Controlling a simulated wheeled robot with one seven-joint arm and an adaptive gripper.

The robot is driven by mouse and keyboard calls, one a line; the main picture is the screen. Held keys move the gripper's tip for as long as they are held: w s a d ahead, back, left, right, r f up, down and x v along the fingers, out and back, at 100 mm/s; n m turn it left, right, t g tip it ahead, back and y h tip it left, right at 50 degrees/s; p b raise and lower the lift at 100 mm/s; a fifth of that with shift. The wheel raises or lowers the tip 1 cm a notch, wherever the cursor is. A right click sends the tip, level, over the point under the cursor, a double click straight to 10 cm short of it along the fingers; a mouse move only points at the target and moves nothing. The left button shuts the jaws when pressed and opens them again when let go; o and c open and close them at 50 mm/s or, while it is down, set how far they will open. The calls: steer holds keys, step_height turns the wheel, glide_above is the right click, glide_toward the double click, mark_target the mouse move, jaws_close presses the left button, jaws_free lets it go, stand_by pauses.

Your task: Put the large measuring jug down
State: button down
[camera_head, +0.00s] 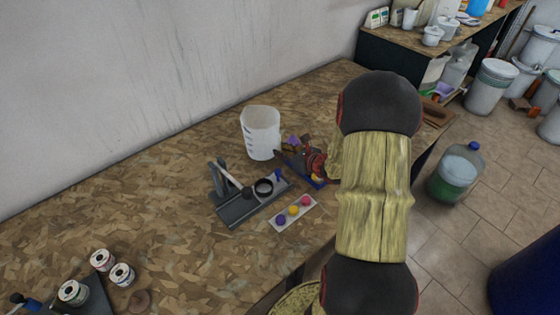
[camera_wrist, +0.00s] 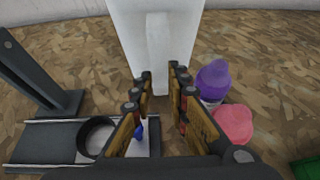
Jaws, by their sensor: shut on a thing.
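The large measuring jug (camera_head: 261,133) is white, with blue marks on its side, and looks upright over the worktop behind the grey stand. In the wrist view the jug (camera_wrist: 185,28) fills the top middle, with its handle (camera_wrist: 157,52) facing me. My gripper (camera_wrist: 160,92) is shut on that handle, the fingers on either side of it. In the head view my arm hides most of the gripper. The jug's base is partly hidden, and I cannot tell whether it touches the worktop.
The grey stand with a black ring (camera_head: 264,188) is close in front of the jug. A white tray with coloured balls (camera_head: 293,212) lies nearer. A purple-topped item (camera_wrist: 213,80) and a pink one (camera_wrist: 233,124) are right of the fingers. The worktop left of the jug (camera_head: 150,190) is clear.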

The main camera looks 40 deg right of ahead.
steer(key=shift+f+b, duration=0.5)
steer(key=shift+f, duration=1.25)
steer(key=c, duration=1.8)
jaws_free()
steer(key=shift+o, duration=0.3)
steer(key=shift+r, duration=0.2)
steer(key=p+v, duration=0.3)
steer(key=v, duration=0.9)
steer(key=shift+p, duration=0.4)
steer(key=shift+a, duration=0.1)
